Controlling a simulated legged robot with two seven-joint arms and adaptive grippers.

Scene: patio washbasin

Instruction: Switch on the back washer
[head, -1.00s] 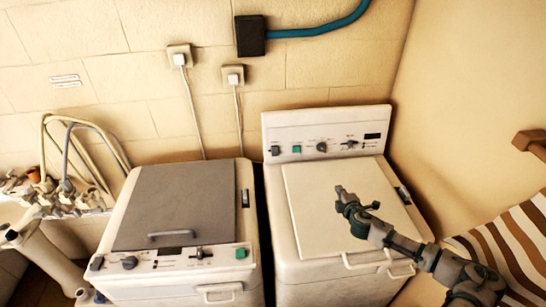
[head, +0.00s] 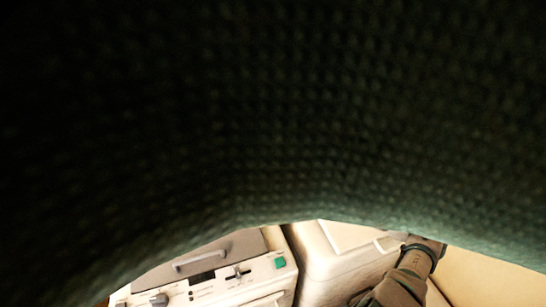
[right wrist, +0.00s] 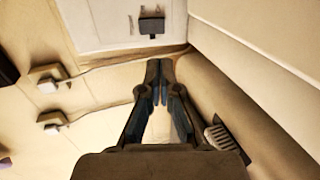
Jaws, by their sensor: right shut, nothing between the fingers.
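In the head view, a dark textured surface covers most of the picture, hiding the rear control panel of the right washer. Part of the right washer's pale top (head: 335,262) shows at the bottom. Beside it is the left washer (head: 205,282), with a grey lid, a front control panel and a green button (head: 279,263). My right arm comes in at the lower right; its gripper is hidden there. In the right wrist view my right gripper (right wrist: 160,83) is shut and empty, its tips below a pale panel (right wrist: 105,25). Contact cannot be told. My left gripper is not in view.
The right wrist view shows two wall sockets (right wrist: 48,80) with cords at the left. A dark fitting (right wrist: 152,22) is on the pale panel. A ribbed item (right wrist: 220,137) lies right of the gripper. A narrow gap separates the washers.

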